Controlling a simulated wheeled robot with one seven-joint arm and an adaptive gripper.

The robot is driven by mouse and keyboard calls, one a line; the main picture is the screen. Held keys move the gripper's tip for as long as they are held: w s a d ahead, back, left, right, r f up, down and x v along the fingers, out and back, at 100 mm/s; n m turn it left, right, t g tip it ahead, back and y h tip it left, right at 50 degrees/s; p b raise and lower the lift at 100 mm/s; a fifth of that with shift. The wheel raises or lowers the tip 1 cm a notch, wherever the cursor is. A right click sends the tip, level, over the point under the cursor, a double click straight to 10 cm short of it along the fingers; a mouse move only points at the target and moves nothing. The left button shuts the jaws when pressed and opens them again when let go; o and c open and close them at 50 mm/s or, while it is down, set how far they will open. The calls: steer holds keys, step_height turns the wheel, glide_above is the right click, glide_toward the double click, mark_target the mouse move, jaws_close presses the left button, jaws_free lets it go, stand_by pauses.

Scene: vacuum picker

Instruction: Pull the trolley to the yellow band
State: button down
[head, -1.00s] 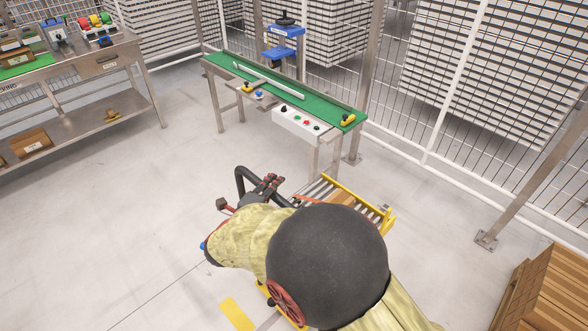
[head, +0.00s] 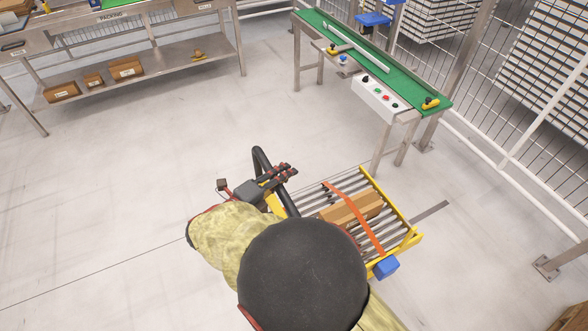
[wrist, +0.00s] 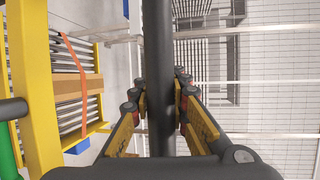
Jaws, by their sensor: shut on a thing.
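The trolley (head: 407,232) has a yellow frame and a grey roller deck. A brown box (head: 352,207) lies on it under an orange strap (head: 353,215). Its black tubular handle (head: 258,157) rises at the left end. My gripper (head: 284,174) is shut on the handle. In the wrist view, the fingers of my gripper (wrist: 157,92) sit on both sides of the upright black bar (wrist: 157,55), and the trolley deck (wrist: 98,75) is at left. My arm hides the trolley's near side. The yellow band is not in view now.
A green-topped conveyor bench (head: 420,92) with a white button panel (head: 380,98) stands behind the trolley. A steel packing table (head: 150,75) is at the back left. Mesh fencing (head: 535,130) runs along the right. The floor (head: 100,210) at left is clear.

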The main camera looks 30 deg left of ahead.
steer(key=shift+f, duration=0.3)
steer(key=c, duration=1.7)
jaws_free()
steer(key=shift+r, duration=0.2)
steer(key=shift+o, duration=0.2)
steer(key=shift+a, duration=0.1)
steer(key=v, duration=0.7)
steer(key=shift+s, duration=0.25)
